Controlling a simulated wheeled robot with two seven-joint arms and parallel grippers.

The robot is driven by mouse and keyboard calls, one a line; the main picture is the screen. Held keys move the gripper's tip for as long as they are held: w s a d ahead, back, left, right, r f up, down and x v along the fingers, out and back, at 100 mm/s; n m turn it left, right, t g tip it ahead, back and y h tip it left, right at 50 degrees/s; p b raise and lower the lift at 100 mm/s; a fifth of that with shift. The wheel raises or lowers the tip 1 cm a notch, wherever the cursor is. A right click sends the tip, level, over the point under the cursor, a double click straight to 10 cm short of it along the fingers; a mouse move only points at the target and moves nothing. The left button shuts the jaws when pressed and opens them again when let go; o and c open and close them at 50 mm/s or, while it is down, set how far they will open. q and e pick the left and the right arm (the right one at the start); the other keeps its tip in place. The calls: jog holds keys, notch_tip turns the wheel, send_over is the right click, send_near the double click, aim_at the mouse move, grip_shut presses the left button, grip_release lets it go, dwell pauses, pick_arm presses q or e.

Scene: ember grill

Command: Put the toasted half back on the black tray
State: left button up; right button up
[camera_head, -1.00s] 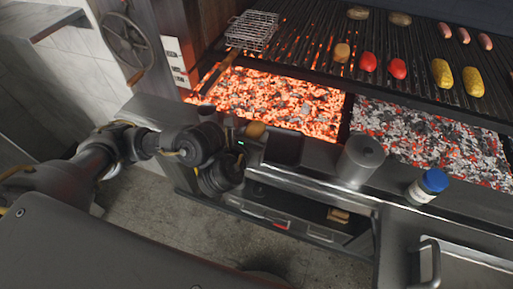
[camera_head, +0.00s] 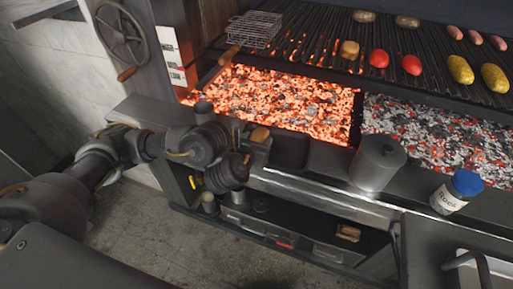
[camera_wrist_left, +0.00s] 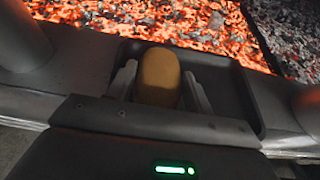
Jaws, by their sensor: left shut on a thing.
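The toasted half (camera_head: 260,134) is a golden-brown piece of bread held by my left gripper (camera_head: 254,142). In the left wrist view the toasted half (camera_wrist_left: 159,78) is upright between the two pale fingers, which are shut on it. The black tray (camera_wrist_left: 240,98) is a shallow dark tray around and behind the fingers, and the bread is over its left part. The black tray (camera_head: 291,150) also shows in the head view, just right of the gripper. I cannot tell whether the bread touches the tray floor. My right gripper is not in view.
Glowing embers (camera_head: 285,98) lie just behind the tray. A metal canister (camera_head: 377,163) and a blue-capped jar (camera_head: 456,192) stand to the right on the ledge. Above, the grill (camera_head: 325,38) holds several foods and a wire basket (camera_head: 252,29). A lower shelf (camera_head: 300,238) runs beneath.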

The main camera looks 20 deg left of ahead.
pick_arm(q)
jog(key=shift+a+f, duration=0.25)
jog(key=shift+f, duration=0.2)
jog(key=shift+r, duration=0.1)
jog(key=shift+d, duration=0.1)
jog(key=shift+a+f+b, duration=0.2)
jog(key=shift+f+b, duration=0.2)
jog(key=shift+f, duration=0.05)
jog(key=o, duration=0.7)
jog(key=shift+s, duration=0.1)
